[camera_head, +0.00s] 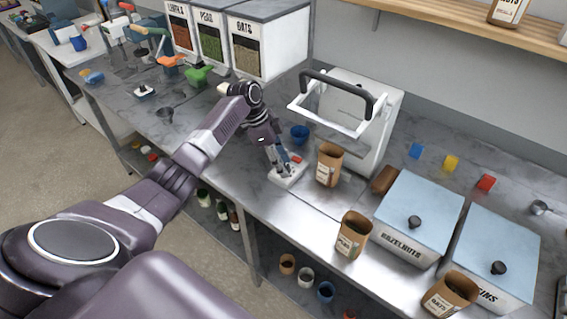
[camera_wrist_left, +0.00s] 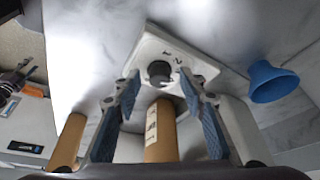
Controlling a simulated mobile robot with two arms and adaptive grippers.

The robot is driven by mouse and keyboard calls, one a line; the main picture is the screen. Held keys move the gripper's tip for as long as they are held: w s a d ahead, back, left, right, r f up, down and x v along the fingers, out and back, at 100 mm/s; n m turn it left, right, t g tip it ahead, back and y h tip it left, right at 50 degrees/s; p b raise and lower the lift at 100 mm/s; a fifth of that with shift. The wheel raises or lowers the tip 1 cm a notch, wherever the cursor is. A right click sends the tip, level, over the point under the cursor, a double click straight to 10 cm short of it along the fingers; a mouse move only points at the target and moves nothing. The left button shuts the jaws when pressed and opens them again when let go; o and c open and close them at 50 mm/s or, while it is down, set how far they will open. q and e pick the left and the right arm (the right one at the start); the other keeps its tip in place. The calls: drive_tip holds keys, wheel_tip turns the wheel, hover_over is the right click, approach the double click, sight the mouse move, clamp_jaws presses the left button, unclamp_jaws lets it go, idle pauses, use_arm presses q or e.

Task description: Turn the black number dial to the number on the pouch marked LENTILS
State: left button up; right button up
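A white dial plate (camera_head: 290,179) lies on the steel counter, left of a standing brown pouch (camera_head: 328,164). In the left wrist view, the black number dial (camera_wrist_left: 160,72) sits on this white plate (camera_wrist_left: 146,50), with a few black digits beside it. My left gripper (camera_head: 281,168) is just above the plate. In the wrist view its two fingers (camera_wrist_left: 163,88) are open, one each side of the dial, with nothing held. Pouches stand in the middle (camera_head: 352,236) and at lower right (camera_head: 449,296); I cannot read LENTILS on any. My right gripper is out of view.
A white press with a black handle (camera_head: 338,90) stands behind the plate. A blue cup (camera_head: 300,134) is close behind my gripper and also shows in the wrist view (camera_wrist_left: 272,82). Labelled bins (camera_head: 271,45) stand at the back; lidded containers (camera_head: 420,215) are on the right.

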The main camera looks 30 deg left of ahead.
use_arm(q)
wheel_tip(320, 180, up, 10)
idle(0.7)
drive_tip(key=shift+f, duration=0.1)
